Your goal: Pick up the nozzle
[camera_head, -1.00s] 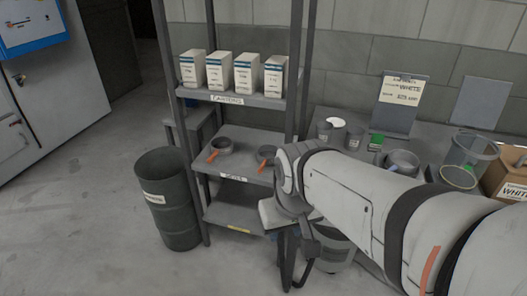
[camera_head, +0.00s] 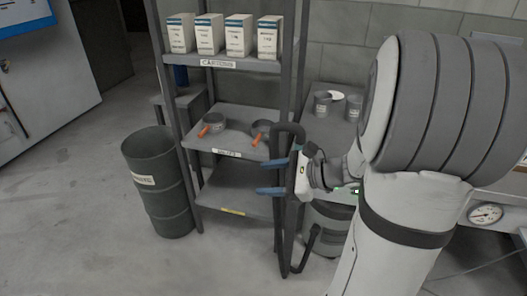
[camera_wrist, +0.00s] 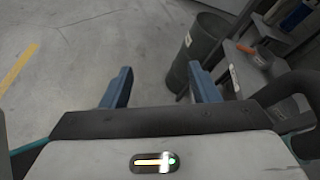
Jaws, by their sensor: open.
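Two round dark grey parts with orange handles sit on the middle shelf in the head view, a left one (camera_head: 214,121) and a right one (camera_head: 261,129). I cannot tell whether either is the nozzle, and no other thing is clearly a nozzle. My gripper (camera_head: 268,177) is open and empty, its blue fingers pointing left, in front of the shelf's right side and lower than these parts. In the wrist view my gripper (camera_wrist: 160,84) has bare floor between its fingers; an orange handle (camera_wrist: 249,52) shows at upper right.
The grey shelf rack (camera_head: 228,198) carries several white cartons (camera_head: 239,36) on top. A dark barrel (camera_head: 157,185) stands left of it, also in the wrist view (camera_wrist: 207,48). Cans (camera_head: 322,103) stand on the bench behind my arm. The floor at front left is clear.

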